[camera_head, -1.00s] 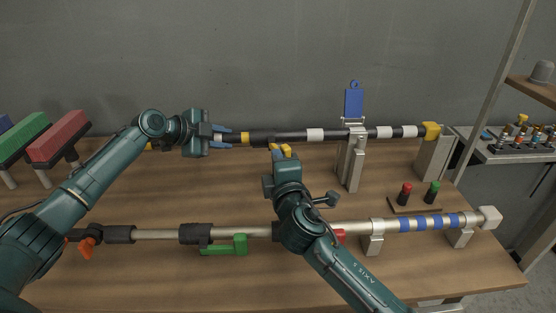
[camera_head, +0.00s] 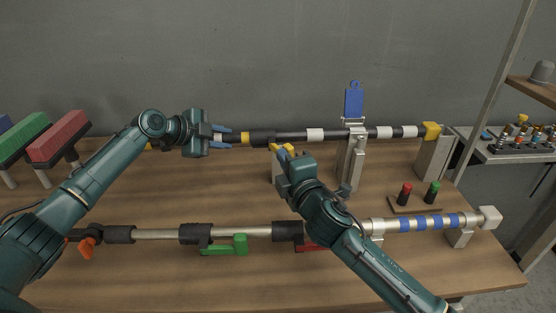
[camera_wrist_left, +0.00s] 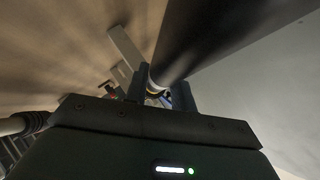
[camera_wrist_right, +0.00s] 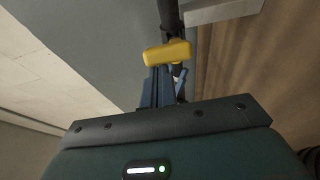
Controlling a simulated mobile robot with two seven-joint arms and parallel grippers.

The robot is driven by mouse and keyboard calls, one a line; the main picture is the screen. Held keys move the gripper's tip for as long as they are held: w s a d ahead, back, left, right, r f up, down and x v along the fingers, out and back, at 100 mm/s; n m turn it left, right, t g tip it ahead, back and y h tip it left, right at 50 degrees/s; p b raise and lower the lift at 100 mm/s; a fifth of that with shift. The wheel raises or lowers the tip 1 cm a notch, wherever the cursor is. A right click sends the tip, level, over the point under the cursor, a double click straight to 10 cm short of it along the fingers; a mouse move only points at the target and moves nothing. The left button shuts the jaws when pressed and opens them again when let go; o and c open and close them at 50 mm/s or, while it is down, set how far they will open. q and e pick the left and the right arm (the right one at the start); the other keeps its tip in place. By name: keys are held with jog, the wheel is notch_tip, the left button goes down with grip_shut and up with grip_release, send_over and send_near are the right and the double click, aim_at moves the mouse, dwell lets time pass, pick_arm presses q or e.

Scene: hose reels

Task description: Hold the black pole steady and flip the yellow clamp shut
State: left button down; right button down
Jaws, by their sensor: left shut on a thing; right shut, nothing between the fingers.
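The black pole (camera_head: 292,136) with white and yellow bands runs level along the back of the table. My left gripper (camera_head: 224,137) is shut on it near the left; the pole also passes between its fingers in the left wrist view (camera_wrist_left: 205,35). The yellow clamp (camera_head: 274,147) is by the pole right of my left gripper, partly hidden by my right gripper. Its yellow part shows in the right wrist view (camera_wrist_right: 167,53), just beyond my shut, empty right gripper (camera_wrist_right: 163,85). I cannot tell whether the fingertips touch it.
A silver pole (camera_head: 155,234) with a green clamp (camera_head: 226,247) and a red clamp (camera_head: 312,248) lies in front. A blue tag plate (camera_head: 354,103) stands up at a post behind. Red and green buttons (camera_head: 405,194) are at right. The table between the poles is mostly clear at left.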

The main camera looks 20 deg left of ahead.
jog(key=w+d+n+g+y, duration=0.4)
jog(key=w+g, duration=0.1)
jog(key=w, duration=0.1)
jog(key=shift+d+y, duration=0.3)
jog(key=shift+w, duration=0.1)
jog(key=s+d, duration=0.2)
jog(key=d, duration=0.9)
jog(key=shift+s+d+n, duration=0.15)
jog(key=shift+s+n, duration=0.15)
jog(key=shift+s, duration=0.1)
